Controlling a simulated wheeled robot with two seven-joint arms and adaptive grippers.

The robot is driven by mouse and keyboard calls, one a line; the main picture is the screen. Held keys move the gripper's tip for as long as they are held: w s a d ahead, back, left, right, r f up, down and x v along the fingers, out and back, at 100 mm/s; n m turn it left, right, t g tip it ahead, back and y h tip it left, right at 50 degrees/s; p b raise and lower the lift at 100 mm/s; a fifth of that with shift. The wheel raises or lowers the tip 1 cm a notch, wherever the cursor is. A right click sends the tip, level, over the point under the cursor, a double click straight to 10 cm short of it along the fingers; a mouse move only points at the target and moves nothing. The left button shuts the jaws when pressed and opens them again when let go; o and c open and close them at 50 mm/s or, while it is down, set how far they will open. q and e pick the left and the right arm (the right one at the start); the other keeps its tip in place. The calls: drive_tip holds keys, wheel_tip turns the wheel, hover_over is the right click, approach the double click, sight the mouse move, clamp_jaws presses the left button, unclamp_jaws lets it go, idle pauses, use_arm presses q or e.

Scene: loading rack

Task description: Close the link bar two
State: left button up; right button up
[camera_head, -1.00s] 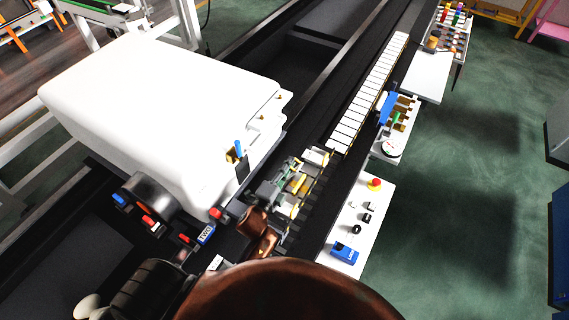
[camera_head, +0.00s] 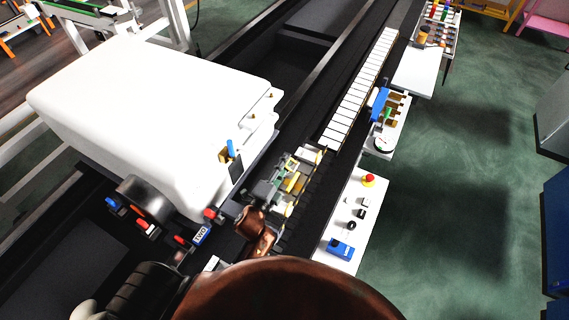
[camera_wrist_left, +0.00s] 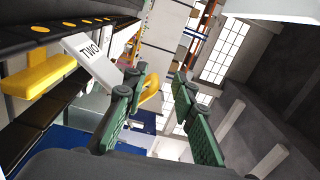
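A small tag marked TWO (camera_head: 202,233) sits at the near end of the large white machine, low by the red and blue tips. In the left wrist view a white plate marked TWO (camera_wrist_left: 90,55) stands at upper left, beside a yellow bar (camera_wrist_left: 42,74). I cannot tell for certain which part is link bar two. My left gripper (camera_head: 283,177) is beside the machine's right side; in the left wrist view its green-padded fingers (camera_wrist_left: 160,92) are apart. A yellow loop (camera_wrist_left: 150,88) shows near the left finger, with no visible grip on it. My right gripper is not in view.
The white machine (camera_head: 140,125) fills the left side. A row of white plates (camera_head: 357,90) runs away along the rack. A control panel with a red button (camera_head: 352,215) stands at right, beyond the gripper. Green floor (camera_head: 450,190) is clear further right.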

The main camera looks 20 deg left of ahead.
use_arm(q)
drive_tip(key=shift+f, duration=0.1)
drive_tip(key=shift+s+a+f, duration=0.1)
drive_tip(key=shift+s, duration=0.25)
drive_tip(key=s, duration=1.1)
drive_tip(key=shift+s+a, duration=0.25)
drive_tip(key=shift+a, duration=0.05)
drive_tip(key=shift+c, duration=0.3)
